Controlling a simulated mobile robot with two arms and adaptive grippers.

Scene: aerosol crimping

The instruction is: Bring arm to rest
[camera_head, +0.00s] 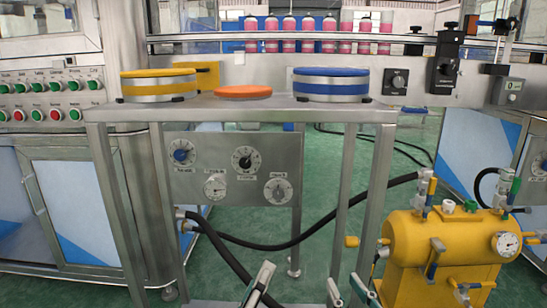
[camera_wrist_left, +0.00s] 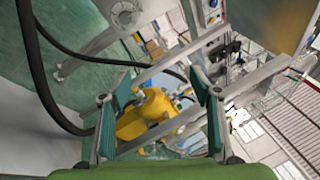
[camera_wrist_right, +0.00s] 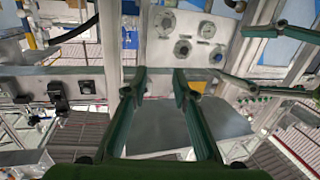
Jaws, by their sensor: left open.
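My left gripper (camera_head: 258,283) is low at the bottom edge of the head view, in front of the table frame. In the left wrist view its green fingers (camera_wrist_left: 160,88) stand wide apart with nothing between them; the yellow tank lies beyond. My right gripper (camera_head: 346,286) is beside it to the right, also low and pointing up. In the right wrist view its two green fingers (camera_wrist_right: 160,78) are apart and empty, facing the table's underside. The left gripper's fingers (camera_wrist_right: 268,60) show at the right of that view. Most of both arms is hidden.
A metal table (camera_head: 240,109) bears a yellow-banded disc (camera_head: 159,88), an orange disc (camera_head: 243,92) and a blue-banded disc (camera_head: 331,88). A gauge panel (camera_head: 236,170) hangs below. A yellow tank (camera_head: 410,240) with valves stands close right of my right gripper. Black hoses (camera_head: 300,240) cross beneath the table.

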